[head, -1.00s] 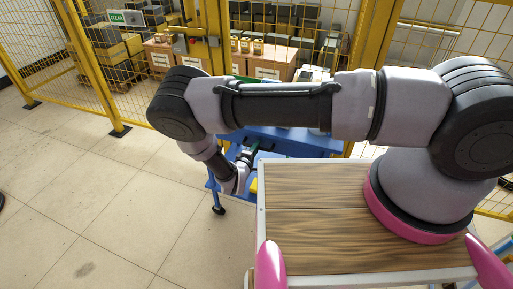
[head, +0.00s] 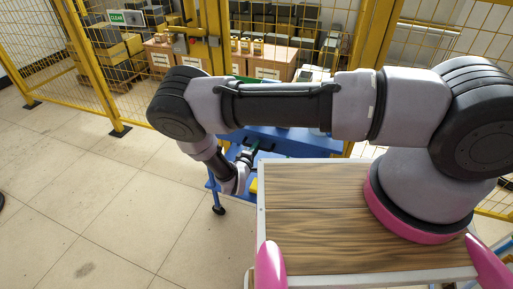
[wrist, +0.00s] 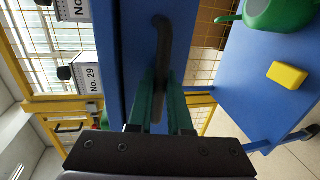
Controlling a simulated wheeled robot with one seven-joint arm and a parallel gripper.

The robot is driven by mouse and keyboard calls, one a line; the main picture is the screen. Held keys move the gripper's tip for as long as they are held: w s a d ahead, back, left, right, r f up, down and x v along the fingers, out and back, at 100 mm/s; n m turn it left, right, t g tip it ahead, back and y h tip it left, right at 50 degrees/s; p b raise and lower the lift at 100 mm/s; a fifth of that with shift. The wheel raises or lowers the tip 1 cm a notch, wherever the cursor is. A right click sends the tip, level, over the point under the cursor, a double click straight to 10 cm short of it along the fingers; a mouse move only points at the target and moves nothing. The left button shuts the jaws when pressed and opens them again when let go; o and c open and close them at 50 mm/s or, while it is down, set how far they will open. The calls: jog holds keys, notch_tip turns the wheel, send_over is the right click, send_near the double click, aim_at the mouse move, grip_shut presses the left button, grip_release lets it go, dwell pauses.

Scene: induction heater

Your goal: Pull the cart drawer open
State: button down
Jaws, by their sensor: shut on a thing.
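The blue cart (head: 300,148) stands beyond the wooden worktop, partly hidden by my arm. In the wrist view the blue drawer front (wrist: 120,60) fills the middle, with a dark bar handle (wrist: 162,40) on it. My gripper (wrist: 160,108) has its two green fingers on either side of the handle and is shut on it. In the head view my gripper (head: 250,152) is small and low at the cart's near side. Whether the drawer stands out from the cart cannot be told.
A yellow block (wrist: 287,75) and a green can-like object (wrist: 275,14) rest on the cart's lower blue shelf (wrist: 245,90). Yellow mesh fencing (head: 100,60) and boxes (head: 270,60) stand behind the cart. The tiled floor (head: 110,200) at left is clear.

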jog(key=shift+s, duration=0.1)
jog(key=f+v, duration=0.2)
jog(key=v, duration=1)
jog(key=s+f+v, duration=0.1)
jog(key=f+v, duration=0.2)
jog(key=v, duration=0.9)
jog(key=shift+s+a, duration=0.25)
jog(key=shift+f, duration=0.1)
jog(key=c, duration=0.9)
grip_release()
jog(key=shift+o, duration=0.2)
jog(key=shift+s, duration=0.1)
jog(key=v, duration=1)
jog(key=shift+s, duration=0.3)
jog(key=shift+a, duration=0.15)
